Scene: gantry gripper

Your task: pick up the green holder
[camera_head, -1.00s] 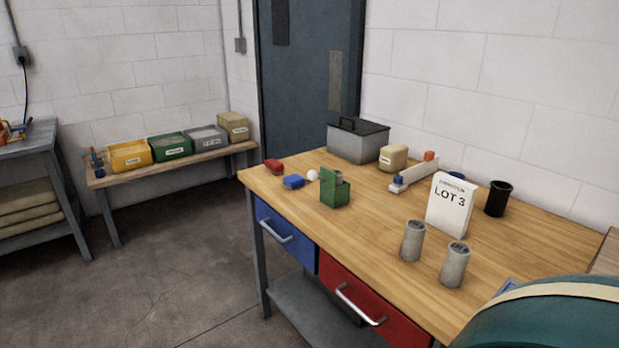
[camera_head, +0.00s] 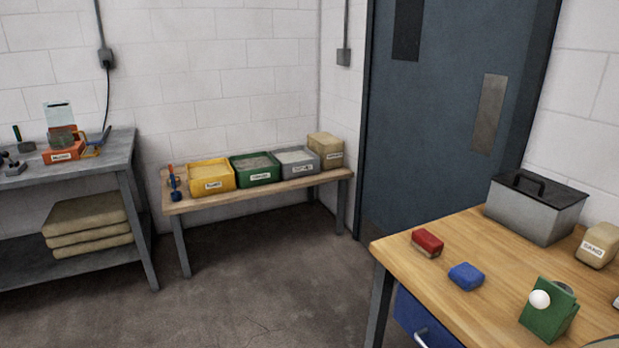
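The green holder (camera_head: 548,318) stands on the wooden workbench (camera_head: 403,249) at the lower right, near its front edge. A white ball (camera_head: 540,299) shows in front of its upper part; I cannot tell whether it touches the holder. Something grey shows at the top of the holder, behind the ball. Neither of my grippers is in view.
A blue block (camera_head: 466,276) and a red block (camera_head: 427,242) lie left of the holder. A grey lidded box (camera_head: 535,208) and a sand bag (camera_head: 598,245) stand behind it. A low bench (camera_head: 262,190) with several bins stands at the back. Open floor lies left of the workbench.

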